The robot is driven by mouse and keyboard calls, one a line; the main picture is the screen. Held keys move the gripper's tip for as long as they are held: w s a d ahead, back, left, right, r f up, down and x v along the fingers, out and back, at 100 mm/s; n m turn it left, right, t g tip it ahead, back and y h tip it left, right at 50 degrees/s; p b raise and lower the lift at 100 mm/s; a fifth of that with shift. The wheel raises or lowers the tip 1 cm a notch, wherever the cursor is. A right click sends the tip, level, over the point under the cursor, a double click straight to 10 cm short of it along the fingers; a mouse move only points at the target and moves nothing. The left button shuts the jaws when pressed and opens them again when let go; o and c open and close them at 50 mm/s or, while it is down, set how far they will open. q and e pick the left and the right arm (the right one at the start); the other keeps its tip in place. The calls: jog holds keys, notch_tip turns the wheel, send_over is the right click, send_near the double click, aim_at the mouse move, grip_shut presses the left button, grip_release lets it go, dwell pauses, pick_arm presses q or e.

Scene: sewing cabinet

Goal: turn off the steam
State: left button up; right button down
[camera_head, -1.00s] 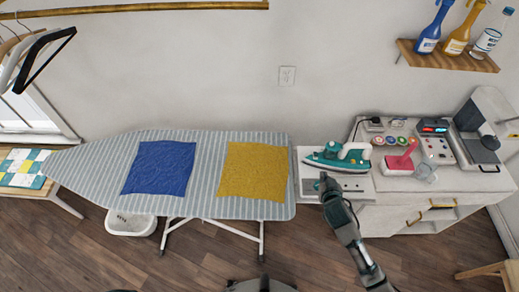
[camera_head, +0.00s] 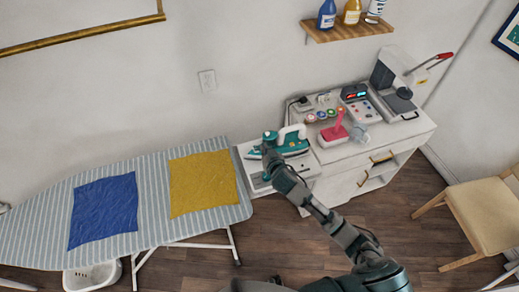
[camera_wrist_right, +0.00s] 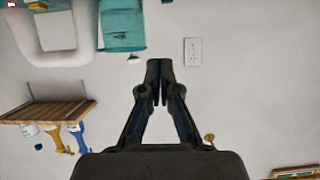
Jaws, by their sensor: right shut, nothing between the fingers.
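The teal and white iron (camera_head: 293,146) rests on a white stand (camera_head: 243,156) at the right end of the ironing board. The stand's front has a panel (camera_head: 258,181), partly hidden by my right arm. My right gripper (camera_head: 267,149) is shut and empty, overlapping the iron's left part in the head view; I cannot tell if they touch. In the right wrist view, the closed fingertips (camera_wrist_right: 158,68) point at the wall, with the iron's teal body (camera_wrist_right: 122,24) and white handle (camera_wrist_right: 85,55) beyond at upper left. No steam shows. My left gripper is out of view.
The ironing board (camera_head: 150,200) holds a blue cloth (camera_head: 103,210) and a yellow cloth (camera_head: 203,184). The white cabinet (camera_head: 345,185) at right carries a pink-handled tool (camera_head: 334,130), several round spools and a press (camera_head: 392,90). A chair (camera_head: 485,215) stands at far right.

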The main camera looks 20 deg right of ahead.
send_over(256, 146)
jog(key=s, duration=0.3)
notch_tip(256, 146, down, 2)
jog(key=f, duration=0.3)
jog(key=shift+s+a+f, duration=0.15)
jog(key=shift+s+a, duration=0.1)
jog(key=shift+s, duration=0.05)
jog(key=shift+s+a+f, duration=0.1)
jog(key=shift+s+f, duration=0.05)
jog(key=shift+f, duration=0.2)
jog(key=shift+d+f, duration=0.15)
jog(key=shift+d, duration=0.6)
jog(key=shift+f, duration=0.25)
jog(key=shift+a+f+b, duration=0.15)
jog(key=shift+f+b, duration=0.15)
jog(key=shift+b, duration=0.45)
jog(key=shift+a+r+t, duration=0.1)
jog(key=shift+t, duration=0.2)
jog(key=shift+s+a+r, duration=0.1)
jog(key=shift+a+r, duration=0.1)
jog(key=shift+a, duration=0.1)
jog(key=shift+r, duration=0.15)
jog(key=shift+d+r+p, duration=0.15)
jog(key=shift+r+p, duration=0.5)
jog(key=shift+p, duration=0.05)
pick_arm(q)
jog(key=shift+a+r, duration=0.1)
pick_arm(e)
jog(key=shift+d, duration=0.15)
